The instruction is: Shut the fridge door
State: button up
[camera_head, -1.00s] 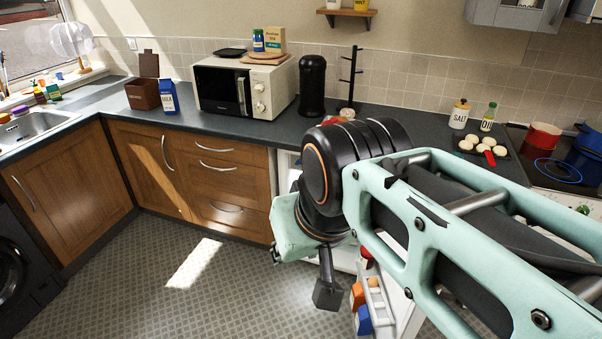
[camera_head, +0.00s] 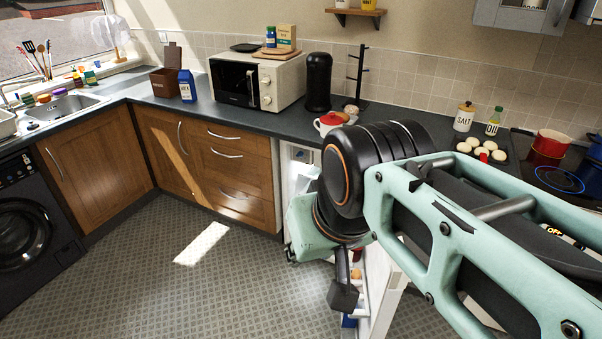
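The white fridge stands under the counter, and a strip of its open inside (camera_head: 299,155) shows left of my arm. Its door (camera_head: 384,303) is open and juts out from the counter towards me, largely behind my arm. Small items, one blue (camera_head: 348,321), sit on the door's inner shelves. My gripper (camera_head: 342,292) hangs low in front of the door's inner side. One dark fingertip shows, and the rest is hidden behind my wrist. I cannot tell whether it touches the door or is open.
Wooden drawers (camera_head: 240,178) stand left of the fridge, with a washing machine (camera_head: 35,225) at far left. The floor (camera_head: 190,285) in front is clear.

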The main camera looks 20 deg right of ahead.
aim_at(381, 284)
jog(key=k+l, duration=0.15)
jog(key=l, duration=0.2)
jog(key=k+l+u, duration=0.15)
jog(key=l, duration=0.25)
jog(key=k+l+u, duration=0.1)
jog(key=l, duration=0.65)
jog(key=l+u, duration=0.2)
jog(key=l, duration=0.6)
jog(key=i+l, duration=0.1)
jog(key=l, duration=0.3)
jog(key=i+l, duration=0.1)
jog(key=l, duration=0.25)
jog(key=k+l+u, duration=0.2)
jog(key=k, duration=0.2)
jog(key=i+z, duration=0.15)
jog(key=i, duration=0.35)
